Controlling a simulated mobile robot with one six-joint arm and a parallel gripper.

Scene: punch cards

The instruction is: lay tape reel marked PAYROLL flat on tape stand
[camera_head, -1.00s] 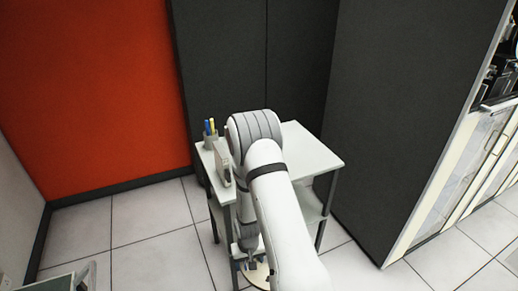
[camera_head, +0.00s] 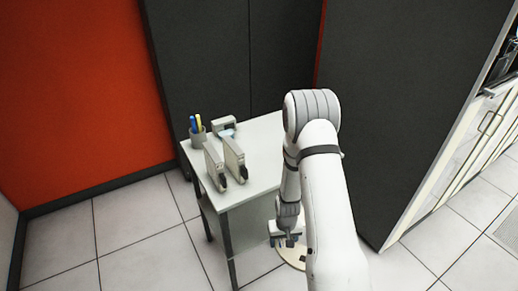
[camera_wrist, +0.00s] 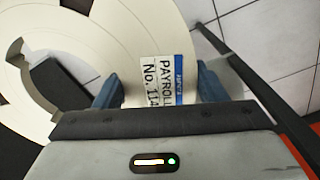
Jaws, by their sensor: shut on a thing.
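The cream tape reel (camera_wrist: 115,25) carries a label (camera_wrist: 160,82) reading PAYROLL, with No. and digits partly cut off by my gripper. My gripper (camera_wrist: 158,92) is shut on the reel's rim, its blue fingers on either side of the label. In the head view the reel (camera_head: 291,257) shows low, beside the front right of a small white-topped table (camera_head: 262,133), partly hidden by my gripper (camera_head: 287,238) and arm. I cannot tell whether this table is the tape stand.
Two upright grey cases (camera_head: 234,158) stand on the table, with a pen cup (camera_head: 197,135) and a small grey box (camera_head: 223,125) behind. The table's right part looks clear where my arm does not hide it. Dark panels (camera_head: 232,50) rise behind; tiled floor lies in front.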

